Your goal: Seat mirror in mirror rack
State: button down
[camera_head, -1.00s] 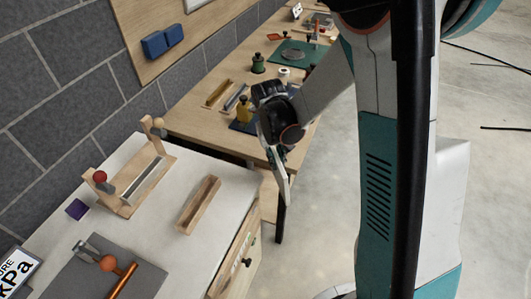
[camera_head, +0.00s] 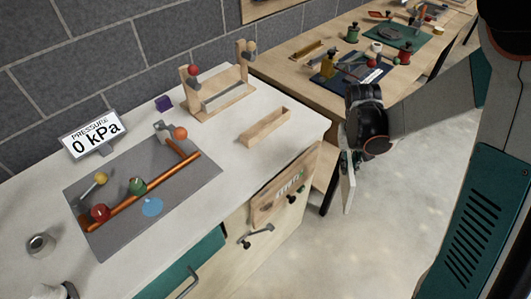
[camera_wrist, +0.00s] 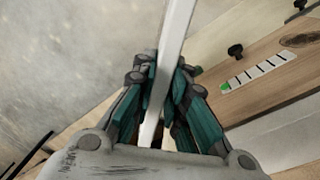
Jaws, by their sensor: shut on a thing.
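My gripper (camera_head: 346,158) is shut on a thin, pale, flat panel, which I take to be the mirror (camera_head: 348,190). It hangs roughly upright over the floor, just right of the white counter's corner. In the wrist view the mirror (camera_wrist: 178,35) is edge-on between the teal fingers of my gripper (camera_wrist: 165,95). A narrow wooden holder with a long slot (camera_head: 265,127) lies empty on the counter, left of the gripper and apart from it. It may be the mirror rack; I cannot be sure. The mirror's held part is hidden by the fingers.
A wooden frame with two posts and knobs (camera_head: 221,103) stands behind the slotted holder. A grey mat (camera_head: 200,175) with an orange pipe (camera_head: 150,190) and a pressure sign (camera_head: 94,134) are farther left. A wooden workbench (camera_head: 290,66) with tools stands behind. Open floor lies right.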

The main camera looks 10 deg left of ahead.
aim_at(267, 128)
jog(key=k+u, duration=0.45)
jog(key=k+j+u, duration=0.15)
jog(key=u, duration=0.35)
jog(key=i+l+u, duration=0.1)
jog(key=l, duration=0.75)
jog(key=i+l+u, duration=0.15)
jog(key=l, duration=0.75)
